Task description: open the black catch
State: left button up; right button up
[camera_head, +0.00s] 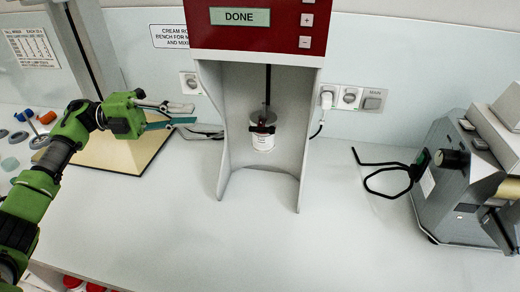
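At this size I cannot make out whether the catch is closed or open. My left gripper (202,120), at the end of a green arm, is left of the bay, apart from the catch and jar. Its fingers are spread, pointing right, with nothing seen between them. A teal strip shows along the lower finger. My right gripper is not in view.
The red machine head (258,25) reads DONE above the bay (212,85). A grey machine (455,185) with a black cable stands at right. The front middle bench is clear.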

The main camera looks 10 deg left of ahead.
pick_arm(q)
notch_tip(320, 180, down, 3)
jog(key=b, duration=0.1)
jog(key=p, duration=0.5)
send_near(262, 130)
jog(key=shift+m+g, duration=0.3)
jog(key=d, duration=0.2)
jog(key=w+d, duration=0.1)
jog(key=d, duration=0.2)
jog(key=shift+w+d, duration=0.15)
jog(key=shift+d, duration=0.15)
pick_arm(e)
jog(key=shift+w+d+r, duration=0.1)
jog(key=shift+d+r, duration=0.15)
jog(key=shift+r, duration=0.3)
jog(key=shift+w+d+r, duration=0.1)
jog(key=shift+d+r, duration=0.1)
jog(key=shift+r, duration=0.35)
pick_arm(q)
grip_shut()
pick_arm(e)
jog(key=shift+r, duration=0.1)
